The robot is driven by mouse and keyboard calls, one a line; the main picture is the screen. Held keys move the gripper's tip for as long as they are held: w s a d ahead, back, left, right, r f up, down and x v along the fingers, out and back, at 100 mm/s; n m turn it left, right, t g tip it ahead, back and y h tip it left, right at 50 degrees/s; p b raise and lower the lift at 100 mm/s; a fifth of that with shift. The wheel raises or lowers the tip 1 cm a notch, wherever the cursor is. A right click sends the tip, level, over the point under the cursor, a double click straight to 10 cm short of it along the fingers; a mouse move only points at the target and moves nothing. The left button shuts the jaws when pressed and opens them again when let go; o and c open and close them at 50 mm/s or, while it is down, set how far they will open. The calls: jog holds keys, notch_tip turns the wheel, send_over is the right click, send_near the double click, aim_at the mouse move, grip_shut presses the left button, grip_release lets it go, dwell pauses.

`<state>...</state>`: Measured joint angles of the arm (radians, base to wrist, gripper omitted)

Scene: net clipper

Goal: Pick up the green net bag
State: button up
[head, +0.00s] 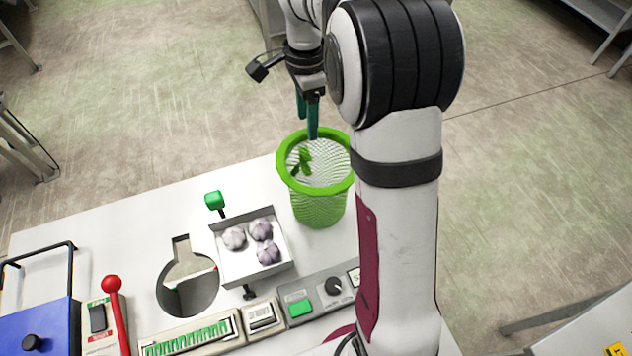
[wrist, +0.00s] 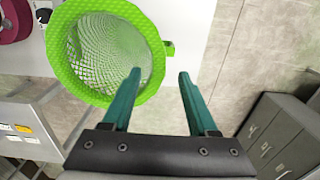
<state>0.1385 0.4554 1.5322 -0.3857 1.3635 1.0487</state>
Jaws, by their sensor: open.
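The green net bag (head: 319,207) stands upright on the white table, with a thick bright green rim around its open top. My gripper (head: 307,127) is above the bag's far rim, pointing down, and holds nothing. In the wrist view the two teal fingers of my gripper (wrist: 159,75) are spread apart. The bag's rim (wrist: 158,85) lies to the left there, with the left finger overlapping its right edge. I cannot tell whether finger and rim touch.
A white tray (head: 226,271) with garlic bulbs (head: 262,229) stands left of the bag, beside a round hole (head: 190,296) in the table. A green-knobbed lever (head: 214,200), a red-knobbed lever (head: 111,284) and a blue box (head: 40,328) are further left. Floor lies beyond the table.

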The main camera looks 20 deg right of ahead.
notch_tip(320, 180, down, 6)
jog(key=shift+s+r, duration=0.1)
jog(key=shift+r, duration=0.15)
grip_shut()
dwell(1.2)
